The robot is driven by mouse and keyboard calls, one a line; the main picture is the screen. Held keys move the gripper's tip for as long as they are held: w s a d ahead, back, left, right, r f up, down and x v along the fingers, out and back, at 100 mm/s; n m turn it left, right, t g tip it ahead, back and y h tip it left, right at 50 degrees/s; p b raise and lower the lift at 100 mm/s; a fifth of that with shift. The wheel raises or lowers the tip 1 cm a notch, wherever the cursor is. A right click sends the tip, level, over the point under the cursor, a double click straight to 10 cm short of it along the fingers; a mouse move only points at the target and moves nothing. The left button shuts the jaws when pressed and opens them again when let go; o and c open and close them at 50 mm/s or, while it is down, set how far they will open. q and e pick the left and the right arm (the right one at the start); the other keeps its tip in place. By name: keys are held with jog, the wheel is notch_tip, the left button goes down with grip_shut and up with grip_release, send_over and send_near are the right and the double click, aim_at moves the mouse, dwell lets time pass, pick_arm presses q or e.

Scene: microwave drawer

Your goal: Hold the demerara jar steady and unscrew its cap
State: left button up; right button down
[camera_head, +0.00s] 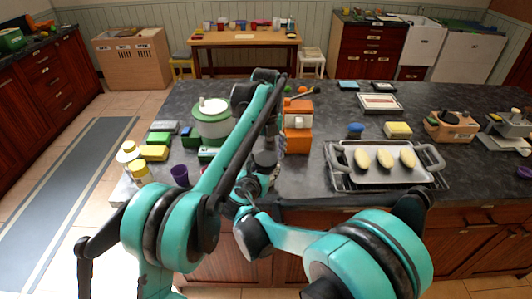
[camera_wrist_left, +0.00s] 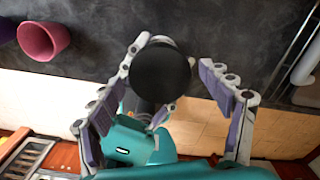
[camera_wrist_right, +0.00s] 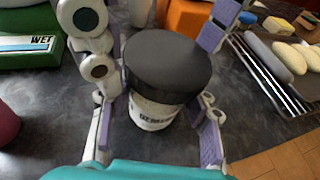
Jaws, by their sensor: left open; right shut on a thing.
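The demerara jar (camera_wrist_right: 155,112) stands upright on the dark counter, a pale labelled jar with a wide black cap (camera_wrist_right: 167,62). My right gripper (camera_wrist_right: 158,115) is shut on the jar body below the cap. My left gripper (camera_wrist_left: 163,75) is open, with its fingers apart on either side of the cap, which shows as a black disc from above (camera_wrist_left: 160,76). Whether a left finger touches the cap is unclear. In the head view my arms partly hide the jar (camera_head: 265,159).
A purple cup (camera_head: 180,175) stands left of the jar, with two yellow-capped jars farther left. An orange box (camera_head: 298,126) is behind it to the right. A tray (camera_head: 384,172) with pale oval pieces lies to the right. The counter's front edge is close to the jar.

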pick_arm(q)
jog(key=c, duration=1.3)
jog(key=n, duration=2.9)
jog(key=shift+r, duration=0.1)
jog(key=n, duration=2.5)
jog(key=shift+r, duration=0.25)
